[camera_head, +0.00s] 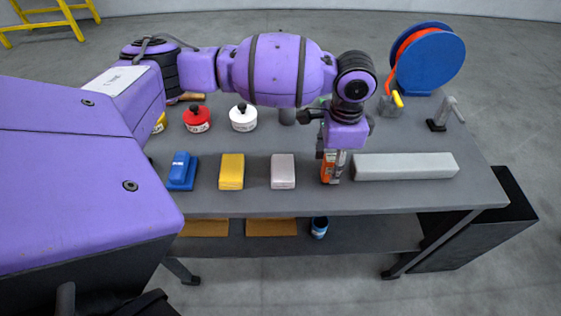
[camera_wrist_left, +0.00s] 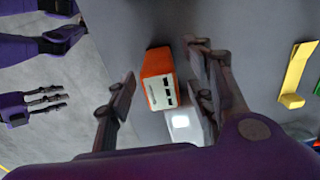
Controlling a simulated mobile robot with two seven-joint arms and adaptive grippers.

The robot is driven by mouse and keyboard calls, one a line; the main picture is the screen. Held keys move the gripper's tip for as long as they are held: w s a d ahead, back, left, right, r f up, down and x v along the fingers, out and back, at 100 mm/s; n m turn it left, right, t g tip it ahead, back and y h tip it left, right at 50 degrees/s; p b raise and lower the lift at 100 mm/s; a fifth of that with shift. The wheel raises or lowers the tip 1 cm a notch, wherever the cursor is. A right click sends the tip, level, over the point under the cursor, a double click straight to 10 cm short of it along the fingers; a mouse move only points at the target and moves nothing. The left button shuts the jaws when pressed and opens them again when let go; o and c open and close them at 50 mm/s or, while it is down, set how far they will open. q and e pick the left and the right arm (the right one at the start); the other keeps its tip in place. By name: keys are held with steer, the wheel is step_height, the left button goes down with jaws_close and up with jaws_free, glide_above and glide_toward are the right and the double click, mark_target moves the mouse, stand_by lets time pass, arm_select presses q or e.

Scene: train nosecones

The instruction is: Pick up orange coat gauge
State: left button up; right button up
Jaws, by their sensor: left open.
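The orange coat gauge (camera_head: 326,170) stands on the grey table near its front edge, partly hidden by my gripper. In the left wrist view the orange gauge (camera_wrist_left: 158,76) shows a pale face with dark slots. My left gripper (camera_head: 337,152) points down over it. In the wrist view the left gripper (camera_wrist_left: 160,66) is open, with the gauge between its spread fingers; I see a gap on the left side, and contact on the right cannot be told. A purple hand with dark fingers, seemingly my right gripper (camera_wrist_left: 42,100), is small at the wrist view's left.
A long grey block (camera_head: 405,166) lies close to the right of the gauge. A pale block (camera_head: 283,171), yellow block (camera_head: 231,171) and blue item (camera_head: 182,171) line up to the left. Red (camera_head: 197,118) and white (camera_head: 243,117) containers and a blue reel (camera_head: 430,60) stand behind.

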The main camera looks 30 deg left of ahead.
arm_select(q)
step_height(320, 180, down, 4)
steer(key=shift+w+r, duration=0.1)
steer(key=shift+r, duration=0.2)
jaws_close()
